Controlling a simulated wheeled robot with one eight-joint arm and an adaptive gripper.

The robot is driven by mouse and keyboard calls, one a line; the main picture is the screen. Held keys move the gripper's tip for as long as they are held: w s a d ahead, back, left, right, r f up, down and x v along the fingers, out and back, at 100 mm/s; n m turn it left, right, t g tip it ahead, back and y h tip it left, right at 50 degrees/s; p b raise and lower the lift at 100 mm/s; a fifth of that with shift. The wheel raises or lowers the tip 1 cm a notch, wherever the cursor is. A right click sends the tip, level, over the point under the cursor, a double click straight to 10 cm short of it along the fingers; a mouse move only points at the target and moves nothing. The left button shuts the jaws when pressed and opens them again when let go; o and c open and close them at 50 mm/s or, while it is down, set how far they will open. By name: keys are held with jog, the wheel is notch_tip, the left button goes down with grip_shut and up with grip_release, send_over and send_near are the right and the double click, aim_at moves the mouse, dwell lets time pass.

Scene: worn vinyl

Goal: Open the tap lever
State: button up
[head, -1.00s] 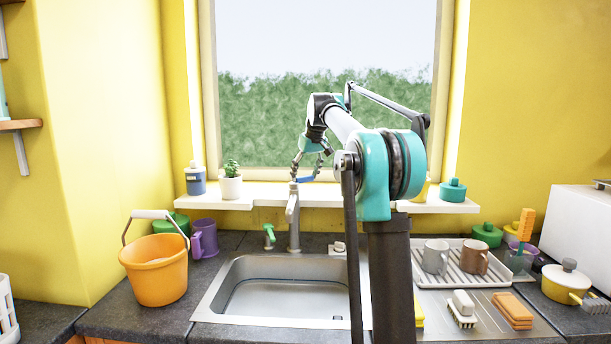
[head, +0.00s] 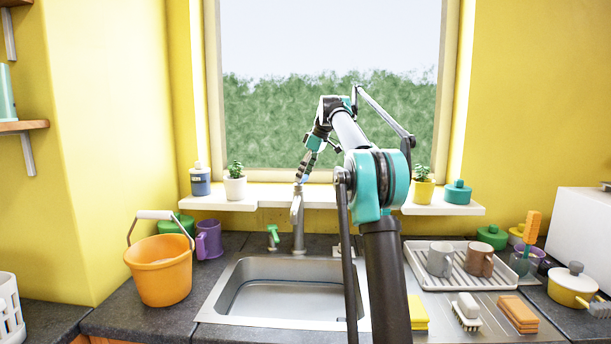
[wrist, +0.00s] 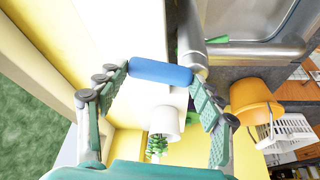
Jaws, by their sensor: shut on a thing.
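The tap (head: 297,220) stands behind the sink, a grey metal post with its top at sill height. Its blue lever (wrist: 160,71) shows in the wrist view as a rounded bar at the tap's top; the tap body (wrist: 196,50) is to its right. My gripper (wrist: 163,76) is shut on the lever, with one finger at each end of the bar. In the head view my gripper (head: 303,172) is at the tap's top, and the lever is mostly hidden by the fingers.
A small green-handled fixture (head: 273,236) stands left of the tap. An orange bucket (head: 162,270) and purple mug (head: 209,240) are farther left. A potted plant (head: 235,185) and blue bottle (head: 200,180) stand on the sill; a dish rack (head: 412,262) is right.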

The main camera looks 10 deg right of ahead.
dwell(0.3)
jog(key=o, duration=1.7)
jog(key=v, duration=0.7)
jog(key=shift+r, duration=0.2)
jog(key=shift+s+d, duration=0.1)
